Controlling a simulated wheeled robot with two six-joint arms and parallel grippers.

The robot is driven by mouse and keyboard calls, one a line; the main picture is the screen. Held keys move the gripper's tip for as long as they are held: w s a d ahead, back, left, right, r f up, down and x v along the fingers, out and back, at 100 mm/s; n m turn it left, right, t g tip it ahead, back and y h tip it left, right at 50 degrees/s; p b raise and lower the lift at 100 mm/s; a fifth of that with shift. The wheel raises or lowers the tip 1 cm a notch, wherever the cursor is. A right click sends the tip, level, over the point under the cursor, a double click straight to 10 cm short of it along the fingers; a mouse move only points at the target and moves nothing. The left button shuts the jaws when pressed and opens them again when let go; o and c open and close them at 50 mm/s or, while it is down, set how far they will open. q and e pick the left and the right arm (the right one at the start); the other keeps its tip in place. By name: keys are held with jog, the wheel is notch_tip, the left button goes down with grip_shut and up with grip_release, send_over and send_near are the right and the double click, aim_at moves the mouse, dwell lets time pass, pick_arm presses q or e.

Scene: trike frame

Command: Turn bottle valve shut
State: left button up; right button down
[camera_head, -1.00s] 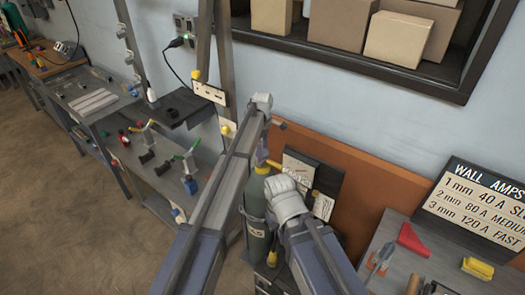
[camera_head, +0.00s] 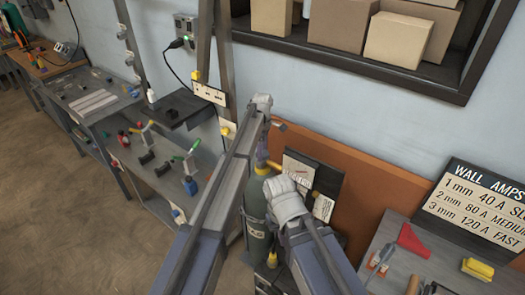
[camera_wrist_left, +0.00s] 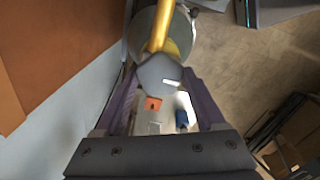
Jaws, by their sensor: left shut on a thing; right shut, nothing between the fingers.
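The grey-green bottle (camera_head: 257,207) stands upright behind my arms, with yellow fittings (camera_head: 262,170) at its top. In the left wrist view, my left gripper (camera_wrist_left: 162,82) is shut on the grey faceted valve knob (camera_wrist_left: 160,70), one finger on each side. A yellow stem (camera_wrist_left: 162,28) runs from the knob to a round grey body behind it. In the head view my left arm hides the gripper's fingers and the knob. My right gripper (camera_head: 286,190) is beside the bottle's top on the right; its fingers are hard to make out. It is shut and empty.
An orange-brown board (camera_head: 370,187) and a dark panel with white cards (camera_head: 298,170) stand behind the bottle. A bench with tools (camera_head: 160,175) is at left. A table (camera_head: 440,265) with a red wedge and yellow block is at right, near the amps sign (camera_head: 480,205).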

pick_arm(q)
jog(key=m, duration=0.8)
jog(key=shift+m, duration=0.3)
jog(key=m, duration=0.4)
jog(key=shift+m, duration=0.3)
jog(key=m, duration=1.3)
jog(key=shift+m, duration=0.3)
jog(key=m, duration=0.8)
jog(key=shift+m, duration=0.4)
